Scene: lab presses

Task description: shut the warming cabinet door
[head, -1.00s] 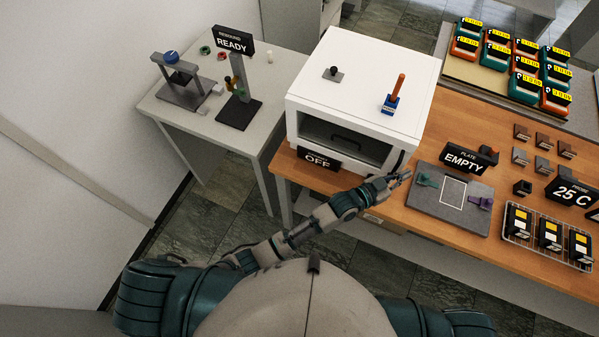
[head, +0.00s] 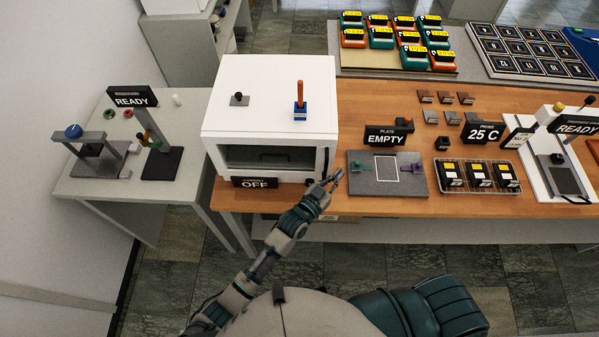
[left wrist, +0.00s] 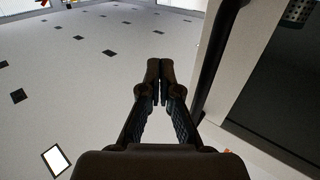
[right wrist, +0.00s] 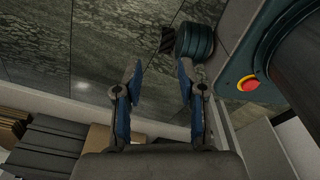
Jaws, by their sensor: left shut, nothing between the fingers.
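The warming cabinet (head: 268,87) is a white box with an OFF sign (head: 255,183) below its front. Its front has a dark window (head: 258,158) in a white frame and a dark upright handle (head: 325,160) near the right edge. I cannot tell whether the door has a gap. My left gripper (head: 334,179) is shut and empty just right of the cabinet's lower front corner. In the left wrist view its fingertips (left wrist: 160,66) are together, left of the handle (left wrist: 215,65) and the white frame (left wrist: 262,50). My right gripper (right wrist: 160,68) is open and empty, low over the floor.
The grey plate station (head: 360,183) with an EMPTY sign (head: 388,136) lies close right of my left gripper. A rack of black cartridges (head: 478,177) is farther right. A white side table (head: 85,187) stands left. Dark stone floor (head: 370,262) is clear before the bench.

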